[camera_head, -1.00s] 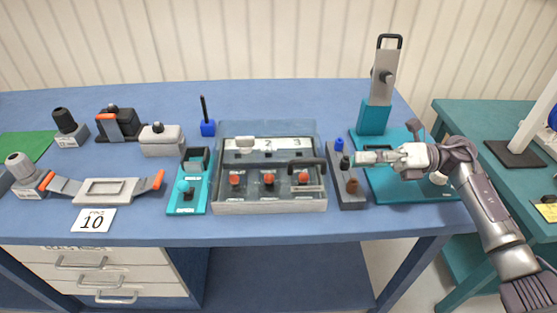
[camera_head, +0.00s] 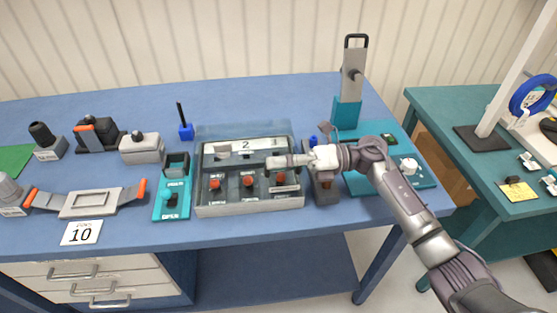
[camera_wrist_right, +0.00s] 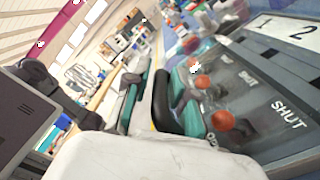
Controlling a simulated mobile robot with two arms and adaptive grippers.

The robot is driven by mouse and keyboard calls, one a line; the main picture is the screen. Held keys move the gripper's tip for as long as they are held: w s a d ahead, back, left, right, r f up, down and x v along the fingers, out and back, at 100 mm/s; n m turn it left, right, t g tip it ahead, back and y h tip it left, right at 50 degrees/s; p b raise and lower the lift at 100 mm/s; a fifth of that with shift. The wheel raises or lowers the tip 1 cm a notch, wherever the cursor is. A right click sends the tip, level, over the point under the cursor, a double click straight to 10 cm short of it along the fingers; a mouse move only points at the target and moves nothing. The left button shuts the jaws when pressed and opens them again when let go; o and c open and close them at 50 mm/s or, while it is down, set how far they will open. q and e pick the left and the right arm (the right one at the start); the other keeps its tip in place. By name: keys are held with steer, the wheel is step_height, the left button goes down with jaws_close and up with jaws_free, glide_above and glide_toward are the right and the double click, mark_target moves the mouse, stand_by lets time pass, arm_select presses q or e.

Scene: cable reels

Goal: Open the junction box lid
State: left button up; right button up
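The cover appears to lie down over the box. Its dark handle, at the right part of the box, is mostly hidden behind my right gripper (camera_head: 272,161), which reaches in from the right over the box. In the wrist view the red knobs (camera_wrist_right: 222,121) and "SHUT" labels are close to the fingers, beside a black rounded piece. Whether the fingers grip the handle is unclear. My left gripper is out of view.
A dark grey block with small parts (camera_head: 326,190) stands right of the box, near my forearm. A teal base with a tall handled stand (camera_head: 347,112) is behind it. A teal holder (camera_head: 172,200) stands close on the left. A second teal table (camera_head: 455,140) is at right.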

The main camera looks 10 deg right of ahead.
jaws_close()
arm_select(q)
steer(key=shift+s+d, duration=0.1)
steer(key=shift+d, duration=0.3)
arm_select(e)
steer(key=shift+w+r+m, duration=0.3)
steer(key=shift+r, duration=0.3)
steer(key=w+r, duration=0.1)
steer(key=w+r+m+p, duration=0.1)
steer(key=r, duration=0.1)
steer(key=w+r+m, duration=0.1)
steer(key=shift+r, duration=0.2)
arm_select(q)
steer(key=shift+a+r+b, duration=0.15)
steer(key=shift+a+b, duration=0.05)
steer(key=shift+b, duration=0.15)
arm_select(e)
steer(key=w+r+m, duration=0.4)
steer(key=w+r, duration=0.1)
steer(key=w, duration=0.1)
steer(key=shift+w+m, duration=0.15)
steer(key=shift+m, duration=0.15)
